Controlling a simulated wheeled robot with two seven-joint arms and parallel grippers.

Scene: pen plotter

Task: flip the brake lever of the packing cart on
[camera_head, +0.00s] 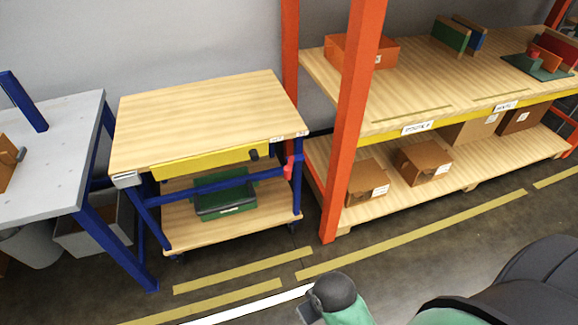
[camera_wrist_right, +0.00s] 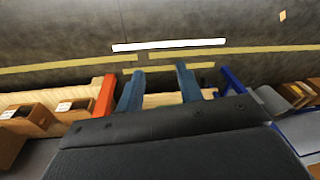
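The packing cart (camera_head: 205,115) stands left of the orange shelf post, with a wooden top, blue frame, yellow front panel and lower wooden shelf. A small red part (camera_head: 289,168) sits on its right front leg and a black knob (camera_head: 253,155) on the yellow panel. I cannot tell for sure which is the brake lever or how it is set. My right gripper (camera_wrist_right: 160,71) shows two blue fingers apart with nothing held, away from the cart. In the head view my right arm (camera_head: 335,292) shows at the bottom; its fingers are not clear there. My left gripper is not in view.
A grey workbench (camera_head: 60,150) with blue legs stands close left of the cart. The orange post (camera_head: 345,150) and shelving with cardboard boxes (camera_head: 423,160) stand to its right. A green crate (camera_head: 225,198) lies on the cart's lower shelf. The taped floor before the cart is clear.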

